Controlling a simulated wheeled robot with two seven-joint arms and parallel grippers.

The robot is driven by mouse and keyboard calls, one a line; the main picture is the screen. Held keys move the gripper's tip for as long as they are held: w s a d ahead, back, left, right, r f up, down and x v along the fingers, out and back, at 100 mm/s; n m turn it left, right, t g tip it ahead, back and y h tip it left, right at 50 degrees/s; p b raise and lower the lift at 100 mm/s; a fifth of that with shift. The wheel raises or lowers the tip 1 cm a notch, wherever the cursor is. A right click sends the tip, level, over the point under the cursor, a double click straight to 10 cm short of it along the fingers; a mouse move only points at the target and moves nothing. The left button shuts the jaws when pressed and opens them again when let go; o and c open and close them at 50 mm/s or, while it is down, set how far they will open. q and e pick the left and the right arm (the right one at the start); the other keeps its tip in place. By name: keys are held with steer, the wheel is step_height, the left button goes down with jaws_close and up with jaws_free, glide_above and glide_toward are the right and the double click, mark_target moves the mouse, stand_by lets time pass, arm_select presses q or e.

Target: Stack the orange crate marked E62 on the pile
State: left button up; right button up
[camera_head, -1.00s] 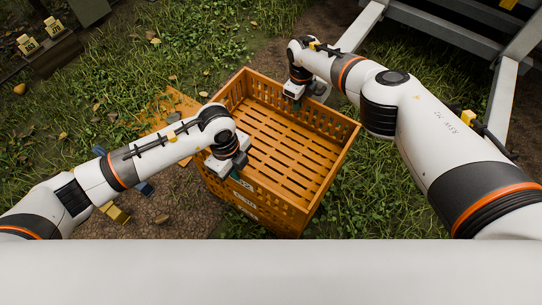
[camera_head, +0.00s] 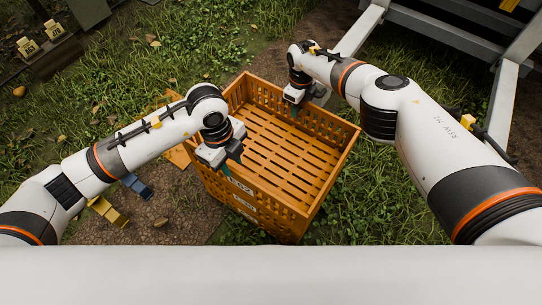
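An orange slatted crate (camera_head: 345,150) sits upright and empty on top of a pile of orange crates. Its upper label (camera_head: 240,186) looks like E62, and more labels (camera_head: 243,208) show below it. The lower crates are mostly hidden under it. My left gripper (camera_head: 230,160) is at the crate's left wall, above the rim, with its teal fingertips apart and nothing held. My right gripper (camera_head: 306,103) is at the far wall, near the rim, with its fingers apart; the wall's exact place between them is hard to see.
Metal steps (camera_head: 450,40) stand at the upper right, beyond my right arm. Blue (camera_head: 137,186) and yellow (camera_head: 108,211) objects lie on the soil at the left, partly hidden by my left arm. Grass around the pile is mostly clear.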

arm_select(q)
steer(key=r, duration=0.5)
steer(key=shift+w+a+r, duration=0.2)
steer(key=shift+a+r, duration=0.1)
arm_select(e)
step_height(320, 180, up, 12)
arm_select(q)
steer(key=shift+s, duration=0.1)
arm_select(e)
steer(key=shift+s, duration=0.1)
stand_by(0.5)
